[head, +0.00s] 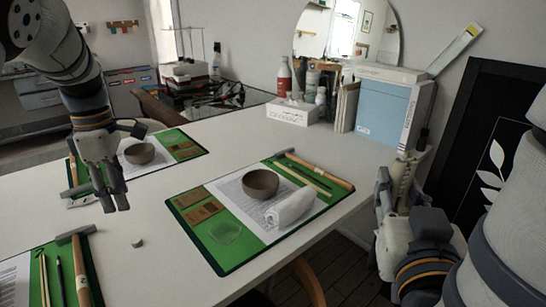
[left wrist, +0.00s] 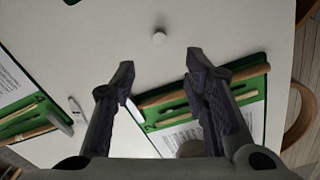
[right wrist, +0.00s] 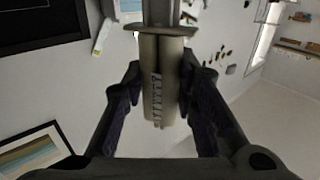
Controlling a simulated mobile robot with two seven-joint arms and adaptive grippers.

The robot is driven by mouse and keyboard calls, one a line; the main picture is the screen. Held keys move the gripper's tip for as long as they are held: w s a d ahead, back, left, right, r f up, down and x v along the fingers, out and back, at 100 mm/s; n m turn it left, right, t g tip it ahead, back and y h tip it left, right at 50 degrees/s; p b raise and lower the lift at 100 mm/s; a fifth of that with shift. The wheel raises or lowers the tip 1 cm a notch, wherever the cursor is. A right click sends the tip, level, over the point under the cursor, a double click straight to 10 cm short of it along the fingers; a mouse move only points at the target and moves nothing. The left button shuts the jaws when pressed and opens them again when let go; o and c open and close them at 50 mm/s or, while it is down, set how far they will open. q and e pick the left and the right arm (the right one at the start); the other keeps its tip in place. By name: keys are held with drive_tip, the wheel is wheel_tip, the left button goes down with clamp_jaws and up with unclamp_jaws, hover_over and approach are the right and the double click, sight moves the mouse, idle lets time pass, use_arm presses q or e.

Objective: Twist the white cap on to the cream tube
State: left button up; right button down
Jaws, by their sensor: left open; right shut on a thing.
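The white cap (head: 137,242) is a small, short cylinder lying on the white table near its front left. It also shows in the left wrist view (left wrist: 159,37), just beyond and between my left fingertips. My left gripper (head: 112,203) is open and empty, above the table, behind and left of the cap. My right gripper (head: 402,172) is shut on the cream tube (head: 400,186), held upright right of the table.
A green mat (head: 240,262) holds a brown bowl (head: 261,184), a rolled white towel (head: 290,208) and sticks. Other green mats lie at the left and front left. A white box (head: 292,111), bottles and a blue box (head: 388,108) stand at the back. The table around the cap is clear.

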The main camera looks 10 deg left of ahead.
use_arm(q)
hover_over(136, 240)
wheel_tip(136, 240, down, 7)
drive_tip(key=shift+a+r, duration=0.1)
idle(0.3)
wheel_tip(136, 240, down, 5)
drive_tip(key=shift+f, duration=0.15)
drive_tip(key=shift+c, duration=0.5)
drive_tip(key=c, duration=0.6)
